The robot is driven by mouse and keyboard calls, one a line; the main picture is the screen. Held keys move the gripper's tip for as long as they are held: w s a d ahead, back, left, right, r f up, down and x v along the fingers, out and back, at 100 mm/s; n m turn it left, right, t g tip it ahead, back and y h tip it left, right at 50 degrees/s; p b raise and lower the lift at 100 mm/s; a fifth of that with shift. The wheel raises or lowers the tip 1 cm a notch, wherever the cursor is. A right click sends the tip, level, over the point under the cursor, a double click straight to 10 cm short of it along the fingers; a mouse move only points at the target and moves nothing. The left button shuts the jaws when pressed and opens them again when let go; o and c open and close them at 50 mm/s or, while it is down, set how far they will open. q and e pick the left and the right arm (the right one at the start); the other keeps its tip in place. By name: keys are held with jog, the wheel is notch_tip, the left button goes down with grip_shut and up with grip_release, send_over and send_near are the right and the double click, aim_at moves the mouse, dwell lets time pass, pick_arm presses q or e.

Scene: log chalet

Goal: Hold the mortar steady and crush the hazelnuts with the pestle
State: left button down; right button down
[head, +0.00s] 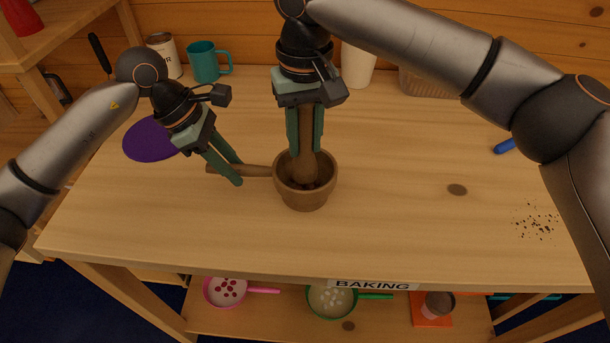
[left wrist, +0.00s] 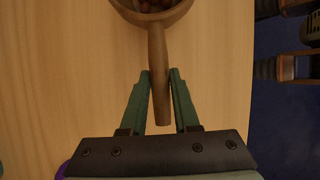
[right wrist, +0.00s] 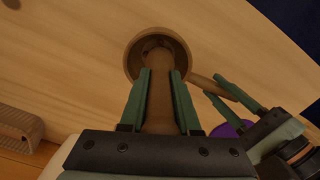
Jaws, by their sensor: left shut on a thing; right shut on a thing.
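The brown wooden mortar (head: 306,203) stands upright on the table, its side handle pointing left. My left gripper (head: 238,172) is shut on that handle (left wrist: 158,60), which lies between its fingers in the left wrist view. My right gripper (head: 305,154) is above the mortar, shut on the wooden pestle (head: 306,165). The pestle is near upright with its lower end inside the bowl; it also shows between the fingers in the right wrist view (right wrist: 159,85). Reddish-brown hazelnuts (left wrist: 154,4) show in the bowl in the left wrist view; the pestle partly hides the bowl's inside.
A purple round mat (head: 150,140) lies behind my left gripper. A teal mug (head: 205,62), a labelled canister (head: 164,52) and a white cup (head: 357,66) stand at the back. Dark crumbs (head: 536,222) and a blue object (head: 504,146) lie at right. The front table is clear.

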aim_at(305, 153)
jog(key=shift+f, duration=1.7)
jog(key=shift+r, duration=0.1)
jog(key=shift+w+d+r, duration=0.1)
jog(key=shift+w+r, duration=0.15)
jog(key=shift+r, duration=0.3)
jog(key=shift+w+d+r, duration=0.15)
jog(key=shift+w+r, duration=0.05)
jog(key=shift+r, duration=0.4)
jog(key=shift+w+d+r, duration=0.1)
jog(key=shift+w+r, duration=0.15)
jog(key=shift+r, duration=0.3)
jog(key=shift+f, duration=0.15)
jog(key=shift+f, duration=1.7)
jog(key=shift+r, duration=0.1)
